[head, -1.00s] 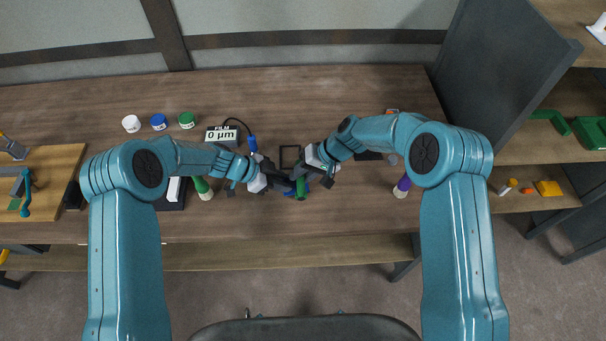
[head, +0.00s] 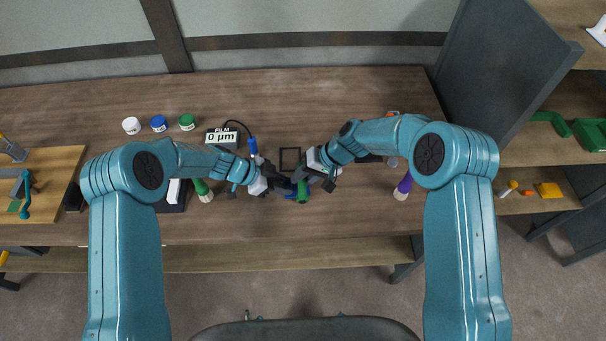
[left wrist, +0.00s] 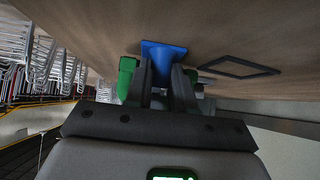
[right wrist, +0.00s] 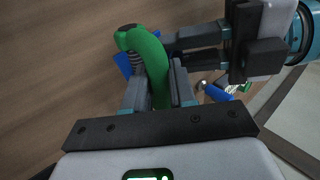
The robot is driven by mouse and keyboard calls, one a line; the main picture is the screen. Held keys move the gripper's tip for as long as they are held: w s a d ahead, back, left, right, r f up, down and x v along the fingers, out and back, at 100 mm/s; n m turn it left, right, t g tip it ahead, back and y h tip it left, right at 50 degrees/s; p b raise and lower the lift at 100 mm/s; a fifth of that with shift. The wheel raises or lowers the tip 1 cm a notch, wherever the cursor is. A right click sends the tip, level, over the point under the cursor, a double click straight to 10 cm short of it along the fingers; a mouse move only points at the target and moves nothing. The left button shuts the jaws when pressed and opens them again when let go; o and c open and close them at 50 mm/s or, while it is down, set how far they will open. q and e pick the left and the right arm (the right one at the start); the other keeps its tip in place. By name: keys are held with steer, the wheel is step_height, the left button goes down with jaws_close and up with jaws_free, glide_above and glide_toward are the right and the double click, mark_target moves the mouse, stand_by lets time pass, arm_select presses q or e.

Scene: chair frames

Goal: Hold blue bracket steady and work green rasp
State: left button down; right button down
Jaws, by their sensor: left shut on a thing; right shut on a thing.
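The blue bracket (left wrist: 165,52) stands on the bench, and my left gripper (left wrist: 160,88) is shut on it. In the head view only a little of the bracket (head: 290,196) shows below my left gripper (head: 283,187). My right gripper (right wrist: 155,85) is shut on the green rasp (right wrist: 148,58), whose curved green handle rises between the fingers. The rasp (head: 302,192) also shows in the head view, right beside the bracket. The two grippers are close together at the middle of the bench. Whether the rasp touches the bracket is hidden by the fingers.
A film gauge (head: 221,137) reading 0 µm stands behind my left arm. White, blue and green pots (head: 187,121) stand at the back left. A dark square outline (head: 290,158) marks the bench.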

steer(key=shift+w+a+f, duration=0.1)
steer(key=shift+w+a, duration=0.05)
steer(key=shift+w, duration=0.8)
steer(key=shift+r, duration=2.05)
arm_select(q)
steer(key=c, duration=0.9)
jaws_free()
